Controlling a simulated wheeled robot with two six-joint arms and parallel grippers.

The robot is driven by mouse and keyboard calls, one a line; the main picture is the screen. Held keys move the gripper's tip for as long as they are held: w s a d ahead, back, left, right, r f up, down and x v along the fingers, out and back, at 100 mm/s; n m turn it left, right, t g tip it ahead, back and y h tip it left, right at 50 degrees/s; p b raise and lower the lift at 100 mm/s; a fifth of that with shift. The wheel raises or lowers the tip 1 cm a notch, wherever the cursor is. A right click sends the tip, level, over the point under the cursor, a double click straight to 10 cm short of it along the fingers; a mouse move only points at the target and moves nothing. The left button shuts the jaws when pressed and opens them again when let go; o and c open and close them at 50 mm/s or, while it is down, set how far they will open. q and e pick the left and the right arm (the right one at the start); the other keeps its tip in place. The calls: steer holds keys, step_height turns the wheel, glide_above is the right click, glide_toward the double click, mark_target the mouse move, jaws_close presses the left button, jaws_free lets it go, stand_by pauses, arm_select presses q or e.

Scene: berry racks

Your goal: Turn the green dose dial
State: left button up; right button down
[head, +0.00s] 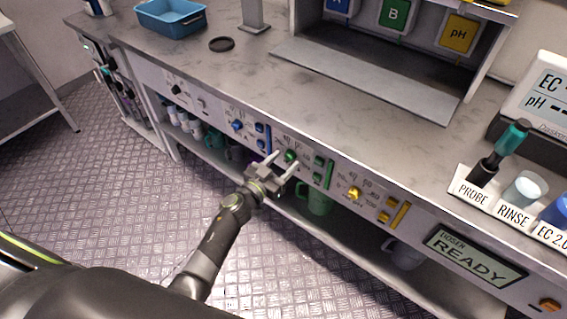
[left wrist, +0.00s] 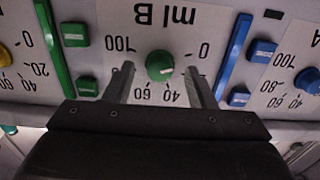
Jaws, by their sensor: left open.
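The green dose dial (head: 290,156) is on the front panel of the bench, in the section marked with a green bar. In the left wrist view the dial (left wrist: 160,65) is a round green knob with a pale pointer line, under the upside-down label "ml B" and inside a ring of numbers. My left gripper (head: 283,166) is open in front of the panel. In the left wrist view its two fingers (left wrist: 160,84) stand on either side of the dial, apart from it as far as I can tell. My right gripper is not in view.
A blue dial (head: 237,126) and a yellow dial (head: 354,193) sit on the same panel. Green buttons (left wrist: 75,34) and blue buttons (left wrist: 262,51) flank the green dial. A green jug (head: 318,200) stands on the shelf below. A display (head: 474,258) reads "DOSER READY".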

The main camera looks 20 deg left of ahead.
arm_select(q)
steer(key=shift+w+d, duration=0.1)
steer(key=shift+w, duration=0.2)
steer(key=c, duration=1)
steer(key=shift+o, duration=0.2)
